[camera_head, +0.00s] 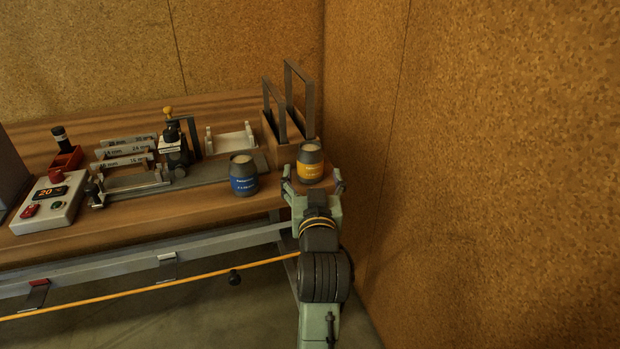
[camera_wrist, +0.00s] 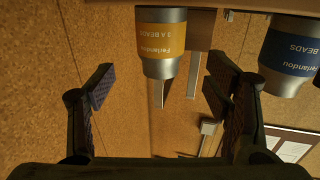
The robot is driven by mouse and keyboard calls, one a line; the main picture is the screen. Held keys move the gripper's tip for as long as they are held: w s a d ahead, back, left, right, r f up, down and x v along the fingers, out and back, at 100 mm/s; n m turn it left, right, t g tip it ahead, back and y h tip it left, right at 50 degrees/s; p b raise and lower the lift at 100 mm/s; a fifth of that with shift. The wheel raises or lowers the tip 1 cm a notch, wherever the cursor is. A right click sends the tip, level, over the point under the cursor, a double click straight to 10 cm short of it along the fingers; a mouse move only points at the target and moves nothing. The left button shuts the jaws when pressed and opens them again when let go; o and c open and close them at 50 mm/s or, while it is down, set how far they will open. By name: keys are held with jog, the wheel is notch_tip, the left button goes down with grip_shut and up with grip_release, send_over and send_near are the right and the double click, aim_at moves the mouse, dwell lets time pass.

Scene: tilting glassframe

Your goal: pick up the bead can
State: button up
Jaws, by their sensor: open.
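A grey can with a yellow label (camera_head: 311,165) stands at the right end of the wooden bench. In the wrist view this yellow can (camera_wrist: 161,40) appears upside down, and its label reads "BEADS". A grey can with a blue label (camera_head: 243,177) stands to its left; the blue can (camera_wrist: 290,48) also reads "BEADS" in the wrist view. My gripper (camera_head: 314,186) is open at the bench's front edge, lined up with the yellow can. In the wrist view the gripper's fingers (camera_wrist: 160,88) are apart and empty, with the yellow can ahead of the gap, seemingly not touched.
A wooden rack with upright grey frames (camera_head: 281,125) stands right behind the yellow can. A cork wall (camera_head: 430,180) rises close on the right. A metal fixture (camera_head: 160,180) and a control box (camera_head: 48,205) take up the bench further left.

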aim_at(311, 166)
jog(key=shift+w+f+b, duration=0.15)
jog(key=shift+f+b, duration=0.1)
jog(key=shift+b, duration=0.25)
jog(key=w, duration=0.2)
jog(key=shift+w+a+r+p, duration=0.1)
jog(key=shift+w+r+p, duration=0.2)
jog(key=shift+w+p, duration=0.1)
jog(key=w, duration=0.2)
jog(key=w+b, duration=0.1)
jog(key=w, duration=0.1)
jog(key=shift+a+f, duration=0.15)
jog(key=shift+f, duration=0.2)
jog(key=shift+w, duration=0.55)
jog(key=shift+c, duration=0.4)
jog(key=c, duration=1.3)
